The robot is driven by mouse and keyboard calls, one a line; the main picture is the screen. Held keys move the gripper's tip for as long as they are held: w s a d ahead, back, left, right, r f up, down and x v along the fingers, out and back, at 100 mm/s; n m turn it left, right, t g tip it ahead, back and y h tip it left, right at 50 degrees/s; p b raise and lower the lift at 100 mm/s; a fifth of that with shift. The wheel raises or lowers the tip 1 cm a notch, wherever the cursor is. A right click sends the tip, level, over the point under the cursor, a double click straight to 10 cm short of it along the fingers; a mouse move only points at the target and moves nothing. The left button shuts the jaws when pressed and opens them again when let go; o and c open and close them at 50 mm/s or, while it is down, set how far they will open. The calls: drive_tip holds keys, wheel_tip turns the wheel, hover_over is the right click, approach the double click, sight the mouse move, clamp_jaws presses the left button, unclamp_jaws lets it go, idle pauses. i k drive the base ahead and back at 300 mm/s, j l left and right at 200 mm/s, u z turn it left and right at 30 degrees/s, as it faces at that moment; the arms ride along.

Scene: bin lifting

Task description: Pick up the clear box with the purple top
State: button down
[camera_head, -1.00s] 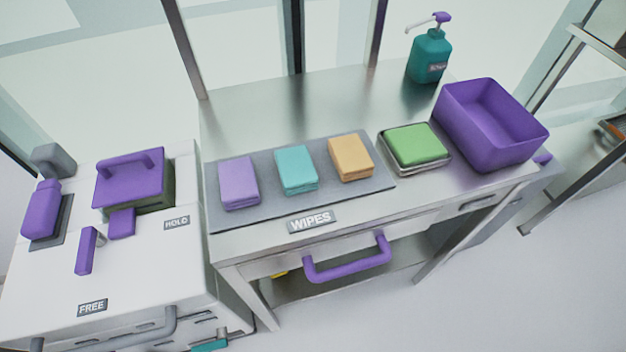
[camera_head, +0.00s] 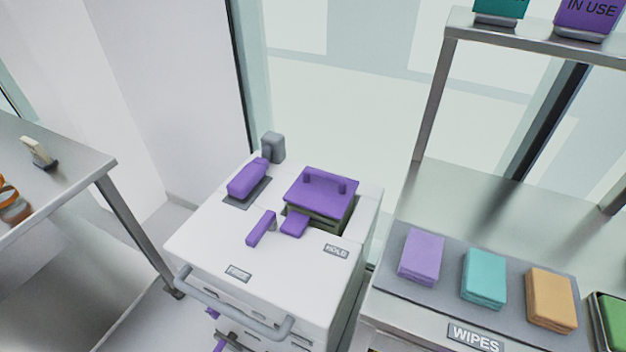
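The box with the purple top (camera_head: 321,188) sits in a recess in the top of a white cart (camera_head: 215,248). Its purple lid has a raised handle bar, and its lower body looks dark greenish and see-through, mostly hidden under the lid and in the recess. A purple tab (camera_head: 294,224) stands at its front, close to the "HOLD" label (camera_head: 336,250). My gripper is not in view.
A purple lever (camera_head: 261,229) and a purple bottle-like item (camera_head: 248,179) are on the cart, left of the box. A grey post (camera_head: 272,147) stands behind. A steel table (camera_head: 420,316) with wipes is at right, another steel table (camera_head: 55,180) at left.

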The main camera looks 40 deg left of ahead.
sight(325, 201)
drive_tip(key=u, duration=1.1)
